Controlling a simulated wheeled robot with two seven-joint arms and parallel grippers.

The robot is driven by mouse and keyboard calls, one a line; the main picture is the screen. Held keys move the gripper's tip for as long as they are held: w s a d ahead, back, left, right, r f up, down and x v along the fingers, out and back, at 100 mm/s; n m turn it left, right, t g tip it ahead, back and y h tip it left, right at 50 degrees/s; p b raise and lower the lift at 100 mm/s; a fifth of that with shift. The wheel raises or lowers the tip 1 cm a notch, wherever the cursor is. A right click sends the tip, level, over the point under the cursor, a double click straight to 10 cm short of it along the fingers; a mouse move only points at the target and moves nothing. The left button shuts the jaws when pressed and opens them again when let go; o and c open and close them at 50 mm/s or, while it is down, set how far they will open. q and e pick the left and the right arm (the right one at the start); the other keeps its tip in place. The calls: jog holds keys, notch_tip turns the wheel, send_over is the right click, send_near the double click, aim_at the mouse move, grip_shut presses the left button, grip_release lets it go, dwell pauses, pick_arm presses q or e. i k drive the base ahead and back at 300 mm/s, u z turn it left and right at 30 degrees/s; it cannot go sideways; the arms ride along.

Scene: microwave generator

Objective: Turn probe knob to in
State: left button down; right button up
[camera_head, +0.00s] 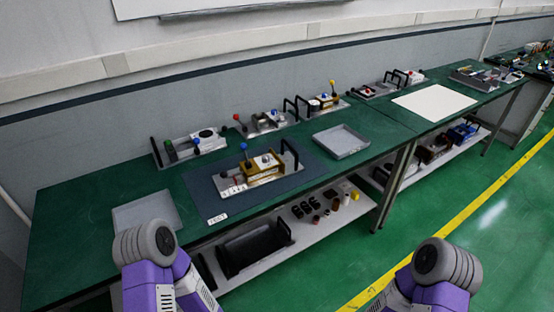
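The microwave assembly with a brass-coloured block (262,165) sits on a dark blue mat (205,192) in the middle of the green bench. It has a blue-topped upright knob (243,147), a white dial on top, a small dark knob at its left, and a black handle at its right end. Which of these is the probe knob, and how it is set, is too small to tell. My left arm is at the lower left and my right arm at the lower right, both apart from the assembly. Neither gripper's fingers show.
Grey trays stand left (147,213) and right (341,141) of the mat. More assemblies line the back, including one with a green knob (190,146). A white board (434,103) lies farther right. A lower shelf (330,228) holds small parts. The green bench front-left is clear.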

aim_at(265, 158)
jog(key=z, duration=1)
jog(key=i, duration=0.9)
jog(key=u, duration=2.15)
